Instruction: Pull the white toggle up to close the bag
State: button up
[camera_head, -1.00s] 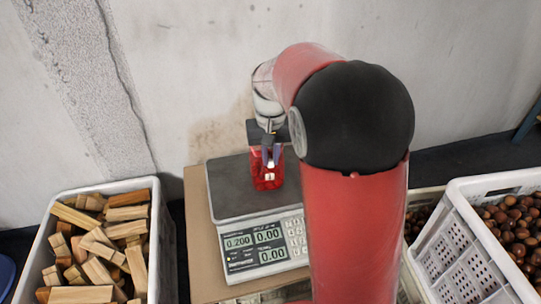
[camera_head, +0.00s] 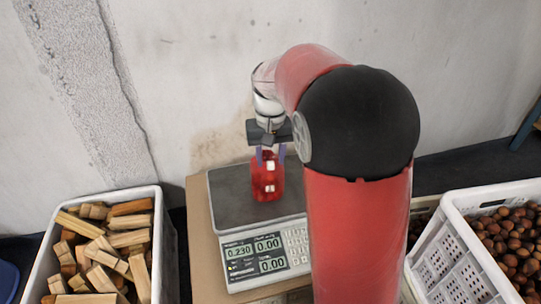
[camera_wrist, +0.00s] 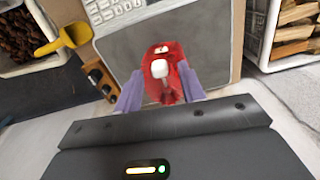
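The red bag (camera_head: 262,178) stands upright on the scale's plate. The white toggle (camera_wrist: 160,68) shows near its top in the wrist view, with a second, smaller white patch beyond it. The toggle also appears as a white spot in the head view (camera_head: 270,165). My gripper (camera_head: 270,158) points down over the bag's top. Its two purple fingers are apart, one on each side of the bag's upper part, as the wrist view (camera_wrist: 160,88) also shows. I see no finger closed on the toggle. Whether the fingers touch the bag's sides is unclear.
The scale (camera_head: 228,195) reads 0.230. A crate of wood blocks (camera_head: 168,250) stands at the left, and a white crate of chestnuts (camera_head: 450,245) at the right. A yellow scoop (camera_wrist: 75,37) shows in the wrist view. The wall (camera_head: 200,70) is close behind the scale.

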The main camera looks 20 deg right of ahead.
aim_at(272, 164)
notch_tip(272, 164, up, 8)
jog(key=shift+f+p, duration=0.1)
jog(key=shift+p, duration=0.4)
jog(key=shift+s, duration=0.1)
jog(key=s+f+n+t, duration=0.1)
jog(key=s+t, duration=0.4)
jog(key=s, duration=1.8)
jog(key=shift+f+t, duration=0.25)
jog(key=shift+t, duration=0.05)
